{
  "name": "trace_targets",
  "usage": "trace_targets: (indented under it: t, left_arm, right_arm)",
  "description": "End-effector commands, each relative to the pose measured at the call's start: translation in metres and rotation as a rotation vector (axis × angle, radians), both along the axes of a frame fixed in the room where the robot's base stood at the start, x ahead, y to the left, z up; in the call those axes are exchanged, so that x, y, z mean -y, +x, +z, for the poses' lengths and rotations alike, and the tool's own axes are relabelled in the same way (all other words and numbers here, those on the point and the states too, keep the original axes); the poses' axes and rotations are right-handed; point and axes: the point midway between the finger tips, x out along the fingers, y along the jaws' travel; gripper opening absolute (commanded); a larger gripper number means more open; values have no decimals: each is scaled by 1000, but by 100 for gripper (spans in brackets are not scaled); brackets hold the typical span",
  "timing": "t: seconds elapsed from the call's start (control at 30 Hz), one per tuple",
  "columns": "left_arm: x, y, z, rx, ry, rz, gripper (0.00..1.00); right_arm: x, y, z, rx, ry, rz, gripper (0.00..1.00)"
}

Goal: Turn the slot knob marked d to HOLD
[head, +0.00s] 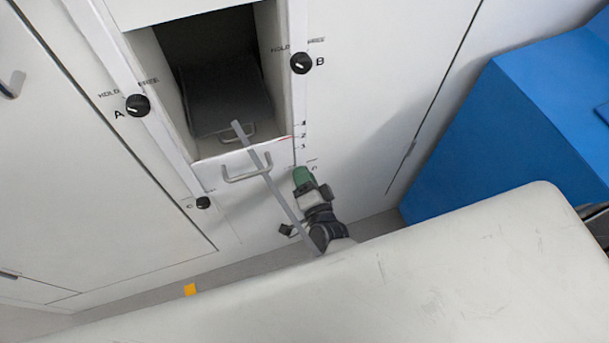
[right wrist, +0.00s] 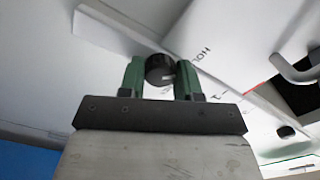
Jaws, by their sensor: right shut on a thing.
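My right gripper (head: 303,177) is at the lower right of the open slot, its green fingertips against the white panel. In the right wrist view its two fingers are shut on a round black knob (right wrist: 160,69), one on each side. A white mark shows on the knob's face, toward its right edge. My left gripper is not in view.
Knobs A (head: 138,105), B (head: 302,63) and C (head: 203,202) surround the slot (head: 215,80). A wire handle (head: 247,172) and thin grey bar (head: 262,172) stand left of my gripper. A blue box (head: 500,130) is at right.

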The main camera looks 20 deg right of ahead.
Motion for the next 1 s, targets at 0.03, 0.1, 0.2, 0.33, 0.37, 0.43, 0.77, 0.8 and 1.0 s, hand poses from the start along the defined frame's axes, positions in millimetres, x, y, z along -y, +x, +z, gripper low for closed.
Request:
trace_targets:
  t: [0.03, 0.1, 0.2, 0.33, 0.37, 0.43, 0.77, 0.8, 1.0]
  left_arm:
    - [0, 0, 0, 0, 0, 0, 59]
    - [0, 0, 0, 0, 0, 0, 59]
    - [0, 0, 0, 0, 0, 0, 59]
    - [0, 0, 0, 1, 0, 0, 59]
    - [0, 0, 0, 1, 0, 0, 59]
    - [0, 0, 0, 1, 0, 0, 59]
    - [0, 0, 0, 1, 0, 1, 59]
    - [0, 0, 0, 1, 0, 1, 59]
    - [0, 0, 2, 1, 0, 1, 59]
  right_arm:
    - [0, -1, -2, -4, -4, 1, 10]
    - [0, -1, -2, -4, -4, 2, 10]
    - [0, -1, -2, -5, -4, 2, 10]
    - [0, -1, -2, -5, -4, 2, 39]
    - [0, -1, -2, -4, -4, 2, 44]
    - [0, -1, -2, -4, -3, 1, 55]
    - [0, -2, -1, -2, -2, 1, 59]
    - [0, -5, -1, -2, -2, 1, 59]
    - [1, -37, -2, -4, -2, 1, 59]
